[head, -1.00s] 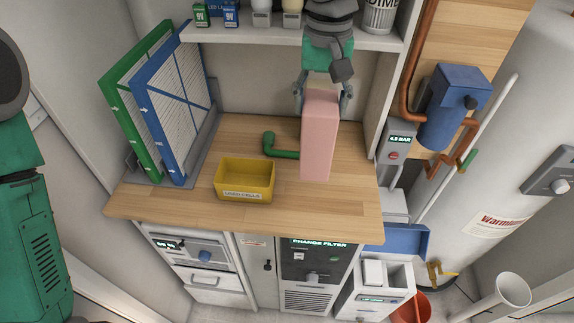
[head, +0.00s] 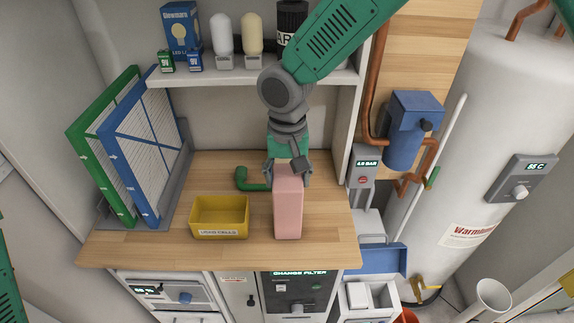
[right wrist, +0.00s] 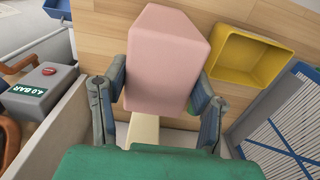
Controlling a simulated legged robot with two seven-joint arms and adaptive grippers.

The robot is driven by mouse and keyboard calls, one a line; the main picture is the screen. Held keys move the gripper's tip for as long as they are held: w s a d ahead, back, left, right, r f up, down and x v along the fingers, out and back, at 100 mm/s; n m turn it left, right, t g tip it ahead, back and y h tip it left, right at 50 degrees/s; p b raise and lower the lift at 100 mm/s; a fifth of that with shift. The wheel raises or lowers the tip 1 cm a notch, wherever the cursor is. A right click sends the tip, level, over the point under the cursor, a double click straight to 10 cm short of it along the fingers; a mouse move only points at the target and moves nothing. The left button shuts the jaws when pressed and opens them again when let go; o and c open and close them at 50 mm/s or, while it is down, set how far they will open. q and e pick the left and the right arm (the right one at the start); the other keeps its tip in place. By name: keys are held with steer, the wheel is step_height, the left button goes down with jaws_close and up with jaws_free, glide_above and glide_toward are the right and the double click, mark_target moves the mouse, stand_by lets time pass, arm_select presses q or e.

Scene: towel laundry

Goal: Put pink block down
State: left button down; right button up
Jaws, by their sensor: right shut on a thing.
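The pink block (head: 288,205) is upright at the right part of the wooden counter, to the right of the yellow bin. My right gripper (head: 288,176) is shut on its upper part from behind. In the right wrist view the two fingers (right wrist: 158,92) lie on either side of the pink block (right wrist: 165,60). The block's lower end appears at or very near the counter top; I cannot tell if it touches. My left gripper is out of view.
The yellow bin (head: 219,216) stands left of the block, and a green pipe piece (head: 250,181) lies behind it. Blue and green framed filters (head: 140,145) stand at the left. A shelf (head: 240,76) with bulbs and boxes is above. Counter (head: 180,255) is bare in front.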

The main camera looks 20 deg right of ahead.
steer(key=o, duration=1.7)
steer(key=shift+s+d+r, duration=0.1)
step_height(320, 180, up, 12)
steer(key=shift+b, duration=0.6)
